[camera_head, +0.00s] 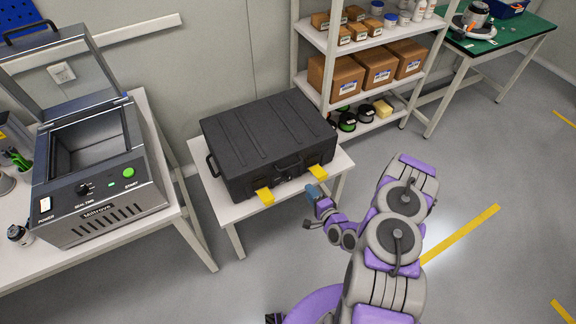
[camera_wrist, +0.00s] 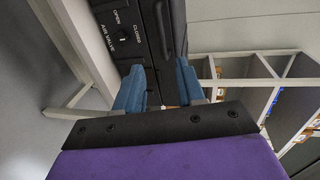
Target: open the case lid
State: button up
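The black case (camera_head: 262,135) lies flat on a small white table with its ribbed lid down. Two yellow latches stick out from its front edge, one at the left (camera_head: 264,196) and one at the right (camera_head: 318,172). A dark handle (camera_head: 289,168) sits between them. My gripper (camera_head: 313,191) is in front of the case, just below the right latch. In the wrist view my gripper (camera_wrist: 160,85) has its blue fingers apart, with nothing seen held between them. Beyond them is the case front (camera_wrist: 128,38) with its air valve marking; I cannot tell if they touch it.
The white table (camera_head: 231,212) has narrow bare margins around the case. A sealing machine (camera_head: 95,205) stands on a bench at left. A shelf rack (camera_head: 328,75) with boxes stands close behind the case at right. Grey floor is free at front and right.

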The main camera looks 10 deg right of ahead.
aim_at(289, 168)
jog(key=b+x, duration=0.4)
jog(key=x, duration=1.3)
jog(key=shift+w+b, duration=0.15)
jog(key=shift+b, duration=0.25)
jog(key=shift+c, duration=0.4)
grip_shut()
